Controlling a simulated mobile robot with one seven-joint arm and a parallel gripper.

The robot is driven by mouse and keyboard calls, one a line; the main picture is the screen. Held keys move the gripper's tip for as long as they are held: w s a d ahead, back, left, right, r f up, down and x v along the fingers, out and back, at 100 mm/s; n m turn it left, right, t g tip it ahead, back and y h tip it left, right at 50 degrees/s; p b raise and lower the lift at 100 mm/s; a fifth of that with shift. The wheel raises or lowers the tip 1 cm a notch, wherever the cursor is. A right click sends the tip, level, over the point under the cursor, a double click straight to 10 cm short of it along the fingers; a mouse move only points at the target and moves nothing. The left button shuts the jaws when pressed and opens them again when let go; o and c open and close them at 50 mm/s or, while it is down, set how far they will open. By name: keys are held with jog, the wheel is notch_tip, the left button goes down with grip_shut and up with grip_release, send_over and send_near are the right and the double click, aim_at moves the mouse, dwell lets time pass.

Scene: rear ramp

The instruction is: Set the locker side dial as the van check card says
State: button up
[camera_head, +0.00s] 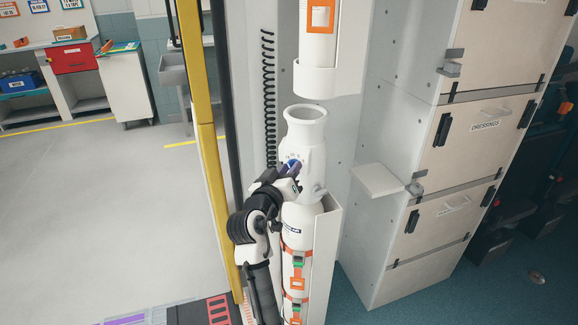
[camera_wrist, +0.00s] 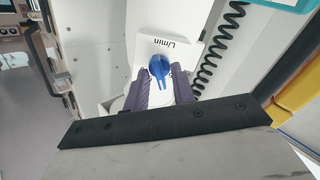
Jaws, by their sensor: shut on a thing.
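A blue dial (camera_wrist: 160,68) sits on a white panel marked L/min (camera_wrist: 176,44) in the wrist view. Its numbers are mostly hidden or too small to read, so I cannot tell its setting. In the head view the dial (camera_head: 292,164) shows small on the front of a white, bottle-shaped body (camera_head: 305,135). My gripper (camera_wrist: 160,73) has its purple fingers on either side of the dial's blue grip, shut on it. In the head view my gripper (camera_head: 289,168) reaches it from the lower left. I cannot make out a van check card.
A strapped white cylinder (camera_head: 298,245) stands below the dial, beside a white bracket (camera_head: 327,250). A black coiled cord (camera_head: 268,95) hangs to the left, near a yellow post (camera_head: 205,130). Cabinets with a DRESSINGS drawer (camera_head: 485,140) stand right, with a small ledge (camera_head: 376,181).

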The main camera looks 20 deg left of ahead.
jog(key=shift+n+p, duration=1.85)
jog(key=shift+n, duration=1.65)
jog(key=o, duration=0.6)
